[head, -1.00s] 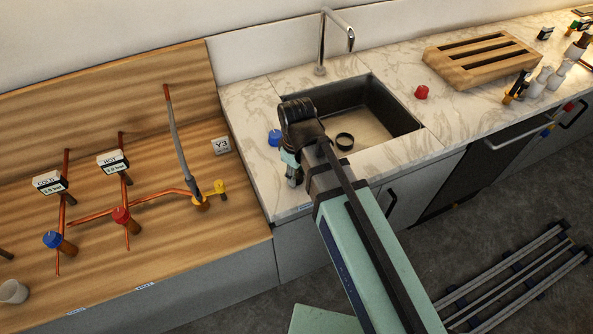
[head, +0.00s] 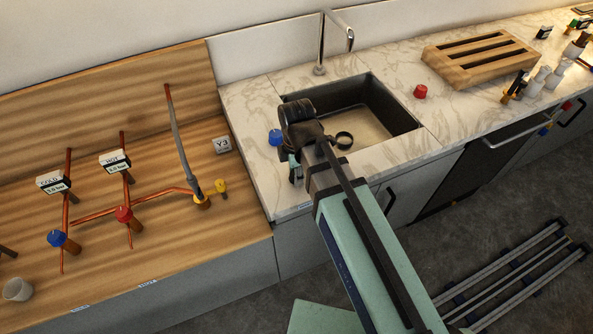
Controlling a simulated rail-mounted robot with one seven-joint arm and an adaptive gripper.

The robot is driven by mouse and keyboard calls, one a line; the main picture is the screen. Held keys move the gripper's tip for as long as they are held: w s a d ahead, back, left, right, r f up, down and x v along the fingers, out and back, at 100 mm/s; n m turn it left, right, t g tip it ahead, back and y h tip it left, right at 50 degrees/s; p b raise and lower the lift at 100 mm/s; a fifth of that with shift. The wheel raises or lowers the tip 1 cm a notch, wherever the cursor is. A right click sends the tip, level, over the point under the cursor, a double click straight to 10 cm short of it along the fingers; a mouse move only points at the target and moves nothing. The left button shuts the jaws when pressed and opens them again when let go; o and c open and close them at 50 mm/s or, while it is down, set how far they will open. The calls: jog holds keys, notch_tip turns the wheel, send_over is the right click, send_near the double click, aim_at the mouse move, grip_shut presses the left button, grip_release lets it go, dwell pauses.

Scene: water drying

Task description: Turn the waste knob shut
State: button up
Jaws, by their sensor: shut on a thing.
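My gripper (head: 296,170) is at the counter's front left, just before the sink (head: 379,107). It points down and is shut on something. My wrist covers most of the jaws, so I cannot tell what they hold. No knob marked as waste can be read. A small yellow knob (head: 221,186) stands by the lower end of a grey hose on the wooden bench, apart from my gripper and to its left. A blue knob (head: 275,138) is on the counter left of the sink, close behind my gripper. A red knob (head: 420,92) is right of the sink.
Copper pipes (head: 150,194) with blue and red valves and HOT and COLD gauges stand on the wooden bench (head: 190,242). A faucet (head: 321,45) rises behind the sink. A wooden rack (head: 483,57) lies to the right.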

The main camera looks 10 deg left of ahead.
jog(key=shift+n, duration=0.6)
jog(key=o, duration=1.1)
jog(key=shift+f, duration=0.1)
jog(key=shift+o, duration=0.2)
notch_tip(320, 180, up, 12)
